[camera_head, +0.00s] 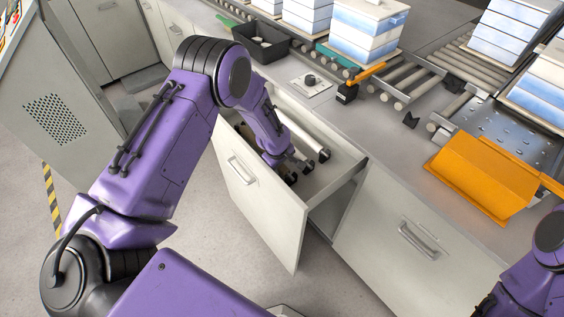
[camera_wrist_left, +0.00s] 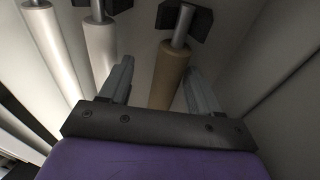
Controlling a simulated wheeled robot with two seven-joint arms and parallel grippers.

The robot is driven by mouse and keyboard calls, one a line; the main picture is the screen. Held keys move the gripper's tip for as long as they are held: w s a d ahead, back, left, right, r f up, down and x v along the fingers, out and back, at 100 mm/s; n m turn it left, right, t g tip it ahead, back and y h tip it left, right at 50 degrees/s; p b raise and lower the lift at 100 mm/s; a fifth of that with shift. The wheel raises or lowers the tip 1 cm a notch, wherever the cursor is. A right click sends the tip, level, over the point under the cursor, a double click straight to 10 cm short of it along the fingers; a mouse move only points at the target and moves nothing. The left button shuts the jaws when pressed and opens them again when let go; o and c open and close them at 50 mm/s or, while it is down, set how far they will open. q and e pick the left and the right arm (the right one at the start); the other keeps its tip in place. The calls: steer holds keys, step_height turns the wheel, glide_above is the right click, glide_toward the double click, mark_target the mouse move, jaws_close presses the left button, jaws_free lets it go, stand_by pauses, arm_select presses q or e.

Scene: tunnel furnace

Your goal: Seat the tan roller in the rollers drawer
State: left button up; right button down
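The rollers drawer (camera_head: 265,205) is pulled open under the counter in the head view. My left arm reaches down into it, with the left gripper (camera_head: 298,168) low inside. In the left wrist view, the tan roller (camera_wrist_left: 171,75) lies between the two fingers of my left gripper (camera_wrist_left: 160,88). The fingers are apart, with a clear gap on the roller's left; the right finger is close to it. The roller's metal shaft end meets a black holder (camera_wrist_left: 196,22); whether it is fully down in it I cannot tell. The tan roller is hidden in the head view.
White rollers (camera_wrist_left: 98,45) lie parallel on the left in the drawer; one (camera_head: 308,133) shows in the head view. The drawer's side wall is close on the right. A black bin (camera_head: 262,42), a conveyor (camera_head: 465,65) and an orange cover (camera_head: 485,178) are on the counter.

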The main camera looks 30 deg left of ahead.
arm_select(q)
steer(key=b+v, duration=0.1)
steer(key=v, duration=0.9)
steer(key=shift+r, duration=0.25)
